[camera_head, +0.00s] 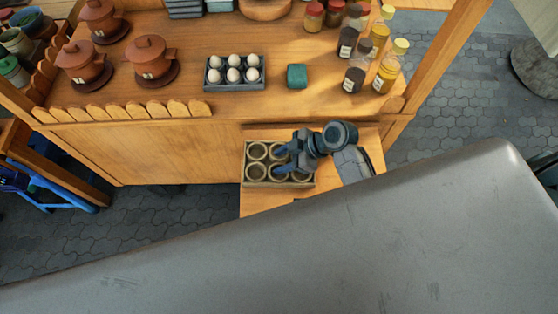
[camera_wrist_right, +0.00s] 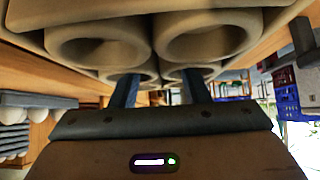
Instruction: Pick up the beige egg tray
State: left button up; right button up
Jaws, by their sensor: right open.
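The beige egg tray (camera_head: 262,162) sits on the small wooden shelf below the counter, its round cups empty. My right gripper (camera_head: 281,160) is over the tray's right half and hides part of it. In the right wrist view the tray's cups (camera_wrist_right: 100,40) fill the top of the picture. The two blue fingers of the right gripper (camera_wrist_right: 160,80) are apart there, reaching toward the cups with nothing held between them. I cannot tell whether they touch the tray. My left gripper is not in view.
A grey egg tray (camera_head: 235,86) with several white eggs stands on the counter (camera_head: 200,45), beside a teal block (camera_head: 297,76). Bottles (camera_head: 386,68) stand at its right, brown pots (camera_head: 152,60) at its left. A large grey surface (camera_head: 330,230) crosses the foreground.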

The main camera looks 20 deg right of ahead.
grip_shut()
jog(key=shift+r, duration=0.1)
